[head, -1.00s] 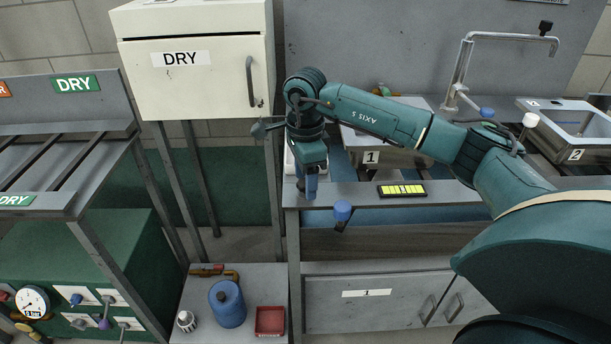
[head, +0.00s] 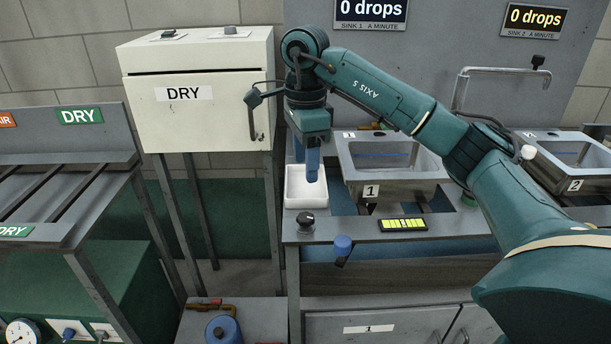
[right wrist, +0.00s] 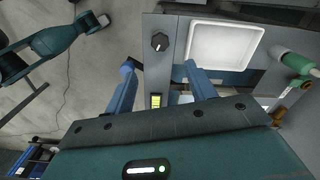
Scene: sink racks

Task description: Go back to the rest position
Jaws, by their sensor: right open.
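My right gripper (head: 312,165) hangs downward at the end of the teal right arm, in front of the left part of the sink bench. In the head view its blue fingers overlap the white tray (head: 302,200). In the right wrist view the two fingers of the gripper (right wrist: 161,80) stand well apart with nothing held between them. The white tray (right wrist: 226,43) also shows there, beyond the right finger. My left gripper is not in the head view.
Sink 1 (head: 395,183) lies right of the gripper. A dry cabinet (head: 200,125) stands close on its left. On the bench's front rail are a black knob (head: 306,220), a blue-topped lever (head: 343,246) and a lit yellow display (head: 402,224). A rack (head: 70,160) stands far left.

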